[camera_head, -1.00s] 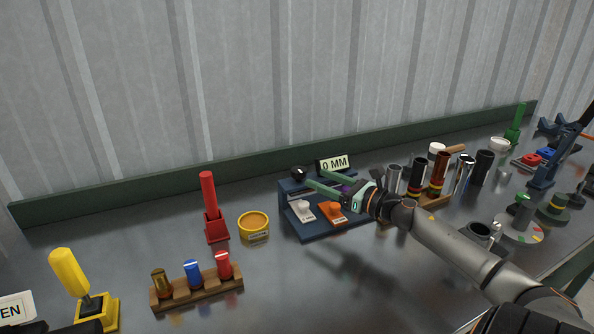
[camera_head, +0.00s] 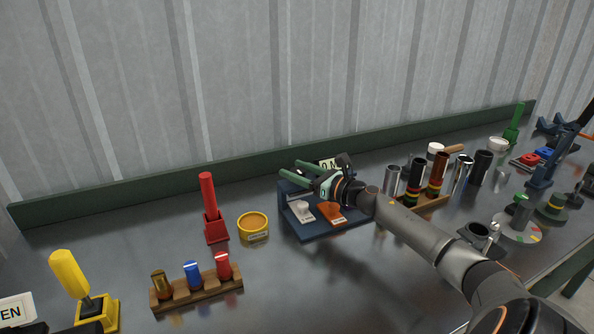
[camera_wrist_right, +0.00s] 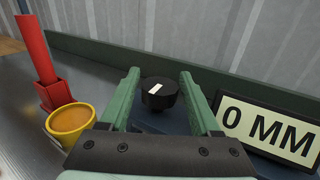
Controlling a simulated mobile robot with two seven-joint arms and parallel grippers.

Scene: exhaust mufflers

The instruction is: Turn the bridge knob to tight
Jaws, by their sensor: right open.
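A black round knob (camera_wrist_right: 159,95) with a white mark on top shows in the right wrist view. It appears between the two green fingers of my right gripper (camera_wrist_right: 158,80), which is open, with a gap visible on each side. In the head view my right gripper (camera_head: 290,168) is over the fixture's back left and hides the black knob. A "0 MM" display (camera_wrist_right: 268,130) is right of the fingers. No label on the knobs is readable.
A red handle in a red base (camera_head: 211,205) and a yellow tub (camera_head: 253,226) stand left of the fixture. A wooden rack (camera_head: 197,288) with coloured plugs is in front. Several tubes (camera_head: 437,177) stand close on the right. Bare bench lies before the fixture.

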